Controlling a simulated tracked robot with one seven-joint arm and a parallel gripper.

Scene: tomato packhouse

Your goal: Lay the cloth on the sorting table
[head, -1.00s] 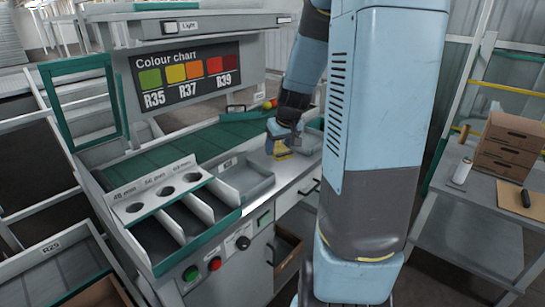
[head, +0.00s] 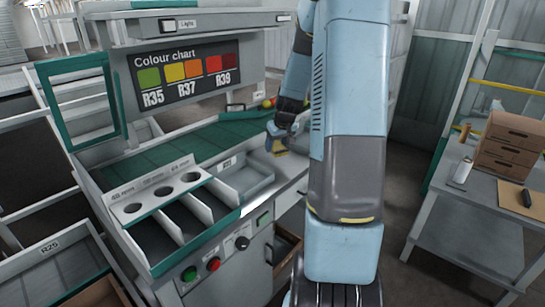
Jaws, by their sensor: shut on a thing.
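The fingers are small and partly hidden by the wrist. I cannot tell whether the cloth touches the table top. My arm hides the right end of the table.
A few tomatoes (head: 267,103) sit behind. An open drawer (head: 288,247) is below the table front. Cardboard boxes (head: 506,150) stand on a side bench (head: 455,200) at right.

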